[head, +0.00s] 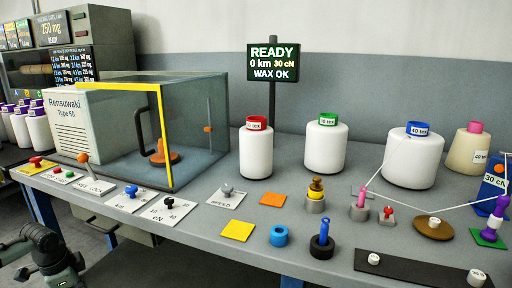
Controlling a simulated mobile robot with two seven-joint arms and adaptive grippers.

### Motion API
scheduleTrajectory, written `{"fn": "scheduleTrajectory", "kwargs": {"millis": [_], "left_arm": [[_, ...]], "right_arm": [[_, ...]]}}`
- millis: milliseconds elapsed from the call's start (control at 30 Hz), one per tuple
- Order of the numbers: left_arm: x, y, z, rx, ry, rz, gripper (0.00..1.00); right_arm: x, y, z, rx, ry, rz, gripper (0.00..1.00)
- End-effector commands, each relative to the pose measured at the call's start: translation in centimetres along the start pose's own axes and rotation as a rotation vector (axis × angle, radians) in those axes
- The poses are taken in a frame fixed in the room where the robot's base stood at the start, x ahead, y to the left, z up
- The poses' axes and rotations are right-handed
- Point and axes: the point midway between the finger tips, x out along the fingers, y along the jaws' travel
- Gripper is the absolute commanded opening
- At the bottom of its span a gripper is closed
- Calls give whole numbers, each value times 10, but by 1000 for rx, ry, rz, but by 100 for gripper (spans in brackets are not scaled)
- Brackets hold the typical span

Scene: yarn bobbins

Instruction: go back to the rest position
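Part of my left arm, with what may be its gripper (45,258), shows at the lower left corner. It is in front of and below the table edge, apart from everything on the table. It is cut off by the frame, and I cannot tell whether the fingers are open or shut. My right gripper is not in view. The grey table (190,222) carries a red-topped bobbin (256,152), a green-topped bobbin (325,150) and a blue-topped bobbin (411,163), all upright. A thread runs from near the blue-topped bobbin to the right side.
A glass-sided machine box (192,125) stands at the left of the table. A sign (273,62) on a post reads READY. Levers and switches line the front edge.

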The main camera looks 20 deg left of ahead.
Motion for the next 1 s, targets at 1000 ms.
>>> {"fn": "scheduleTrajectory", "kwargs": {"millis": [1000], "left_arm": [[243,368,-51,-496,7,-23,42]], "right_arm": [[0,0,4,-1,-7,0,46]]}}
